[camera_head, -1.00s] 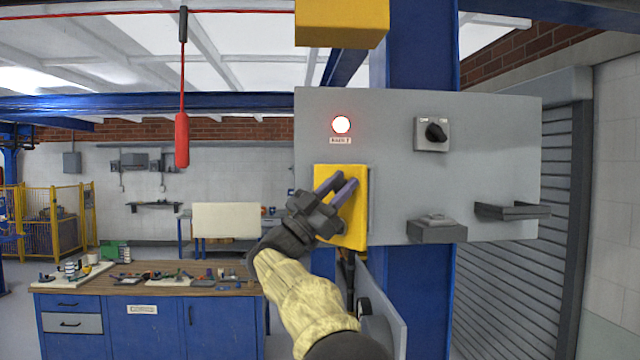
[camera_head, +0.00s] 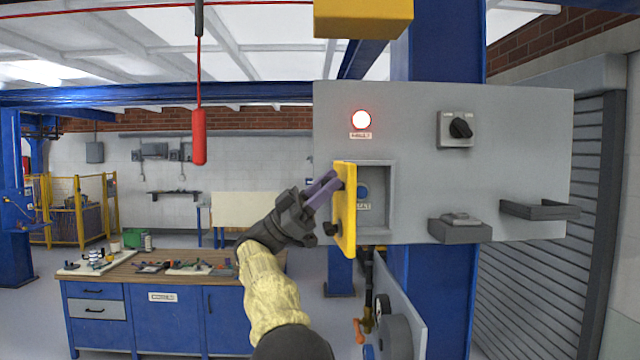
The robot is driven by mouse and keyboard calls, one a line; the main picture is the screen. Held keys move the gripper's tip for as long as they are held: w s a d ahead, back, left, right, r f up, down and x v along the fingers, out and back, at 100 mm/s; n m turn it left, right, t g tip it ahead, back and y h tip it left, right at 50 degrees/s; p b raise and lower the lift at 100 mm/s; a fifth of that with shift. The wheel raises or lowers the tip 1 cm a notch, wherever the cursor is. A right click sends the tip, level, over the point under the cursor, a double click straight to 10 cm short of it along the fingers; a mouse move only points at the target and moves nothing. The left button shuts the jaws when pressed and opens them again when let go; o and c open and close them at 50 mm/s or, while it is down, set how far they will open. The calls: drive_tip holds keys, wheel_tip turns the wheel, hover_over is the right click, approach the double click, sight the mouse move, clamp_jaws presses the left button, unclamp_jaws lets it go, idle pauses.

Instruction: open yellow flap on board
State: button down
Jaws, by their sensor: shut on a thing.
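The yellow flap (camera_head: 346,212) stands swung out from the grey board (camera_head: 520,180), seen nearly edge-on. Behind it a recess (camera_head: 378,185) shows a blue round button (camera_head: 362,191) with a small label below, partly hidden by the flap. My gripper (camera_head: 328,187) is at the flap's left face, its purple-grey fingers shut at a small dark knob on the flap's upper part. A second dark knob (camera_head: 331,229) shows lower on the flap. My wrist and sleeved arm reach up from below.
A lit red-ringed lamp (camera_head: 361,120) and a dark rotary switch (camera_head: 460,128) are on the board. A grey box (camera_head: 460,229) and a shelf (camera_head: 540,209) jut out at its lower right. A red pendant (camera_head: 199,137) hangs left. A blue workbench (camera_head: 165,318) holds tools.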

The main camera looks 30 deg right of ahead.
drive_tip(key=shift+w+a+f, duration=0.1)
idle(0.4)
drive_tip(key=c, duration=1.1)
unclamp_jaws()
drive_tip(key=shift+w, duration=0.1)
drive_tip(key=shift+w+a+f, duration=0.1)
drive_tip(key=shift+a, duration=0.05)
drive_tip(key=shift+w+f, duration=0.15)
drive_tip(key=shift+f, duration=0.15)
drive_tip(key=b+v, duration=0.2)
drive_tip(key=v, duration=1.4)
drive_tip(key=shift+w+a+f, duration=0.1)
